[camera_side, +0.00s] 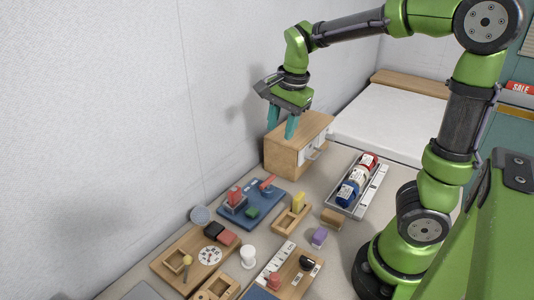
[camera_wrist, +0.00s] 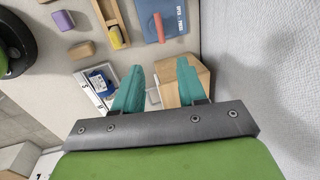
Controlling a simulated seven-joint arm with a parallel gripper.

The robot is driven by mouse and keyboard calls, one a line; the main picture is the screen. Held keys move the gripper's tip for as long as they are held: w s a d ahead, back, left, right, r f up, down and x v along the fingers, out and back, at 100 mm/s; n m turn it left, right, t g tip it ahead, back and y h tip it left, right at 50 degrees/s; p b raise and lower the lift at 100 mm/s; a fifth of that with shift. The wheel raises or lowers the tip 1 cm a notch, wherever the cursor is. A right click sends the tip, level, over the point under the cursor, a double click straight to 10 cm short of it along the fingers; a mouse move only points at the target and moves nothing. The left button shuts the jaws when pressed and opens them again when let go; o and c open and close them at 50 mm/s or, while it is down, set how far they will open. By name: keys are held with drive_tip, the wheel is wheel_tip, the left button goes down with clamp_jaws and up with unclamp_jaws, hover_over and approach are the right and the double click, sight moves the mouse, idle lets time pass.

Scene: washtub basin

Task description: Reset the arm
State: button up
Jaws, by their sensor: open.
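My gripper (camera_side: 282,122) is open, with its two teal fingers apart and nothing between them. In the side view it hangs at the end of my green arm, pointing down, above and in front of a wooden box cabinet (camera_side: 285,158). In the wrist view the gripper (camera_wrist: 158,80) shows both fingers spread. The wooden cabinet (camera_wrist: 183,72) lies partly hidden behind the right finger there. The arm is raised and bent, clear of the things on the table.
A tray (camera_side: 372,200) of red, white and blue cans stands right of the cabinet. A blue board (camera_side: 262,217), a purple block (camera_side: 319,237), a yellow block (camera_side: 298,201) in a wooden holder and wooden trays (camera_side: 165,262) fill the front. A white wall (camera_side: 120,120) rises at left.

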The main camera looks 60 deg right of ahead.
idle(0.3)
drive_tip(key=s+a+r+n+t+y, duration=0.2)
drive_tip(key=s+a+n+t, duration=0.3)
drive_tip(key=s+a+n, duration=0.5)
drive_tip(key=n, duration=0.4)
drive_tip(key=shift+a+r, duration=0.15)
drive_tip(key=shift+a, duration=0.15)
